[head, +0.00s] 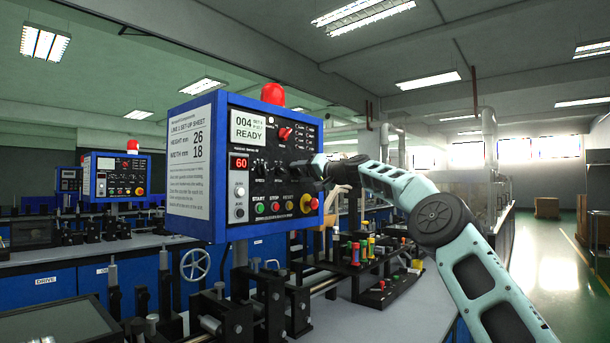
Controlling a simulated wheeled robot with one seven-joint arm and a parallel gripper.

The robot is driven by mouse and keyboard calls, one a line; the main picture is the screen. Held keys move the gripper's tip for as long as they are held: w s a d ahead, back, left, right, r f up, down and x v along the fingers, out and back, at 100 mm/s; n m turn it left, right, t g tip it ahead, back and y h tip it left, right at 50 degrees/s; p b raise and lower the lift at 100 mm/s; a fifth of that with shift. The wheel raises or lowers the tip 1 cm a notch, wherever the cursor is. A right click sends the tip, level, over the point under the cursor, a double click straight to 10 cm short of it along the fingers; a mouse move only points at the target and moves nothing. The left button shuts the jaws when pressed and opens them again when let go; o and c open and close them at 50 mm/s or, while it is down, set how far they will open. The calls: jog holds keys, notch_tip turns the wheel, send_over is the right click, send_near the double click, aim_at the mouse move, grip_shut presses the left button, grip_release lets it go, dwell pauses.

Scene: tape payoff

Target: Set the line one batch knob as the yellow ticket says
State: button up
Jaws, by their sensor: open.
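The line 1 control box (190,210) is blue with a black front panel and stands at the centre-left. Its screen (247,128) reads 004 and READY. A red knob (284,133) sits right of the screen, and a row of small black knobs (260,172) lies below. Their labels are too small to read, so I cannot tell which is the batch knob. My gripper (304,169) is open at the panel's right side, close to the rightmost black knobs and partly covering them. Contact cannot be made out. No yellow ticket can be made out.
A white set-up sheet (188,140) on the box's side gives height 26 and width 18. A red display (239,163) shows 60. Start, stop and reset buttons and a red-yellow emergency stop (309,203) sit below my gripper. A second blue box (114,176) stands further left.

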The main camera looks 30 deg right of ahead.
jog(key=shift+s+d+f+b, duration=0.15)
jog(key=shift+s+d+b, duration=0.1)
jog(key=shift+s+b, duration=0.2)
jog(key=b+v, duration=0.9)
jog(key=v, duration=0.7)
jog(key=shift+s+r, duration=0.2)
jog(key=shift+s, duration=0.05)
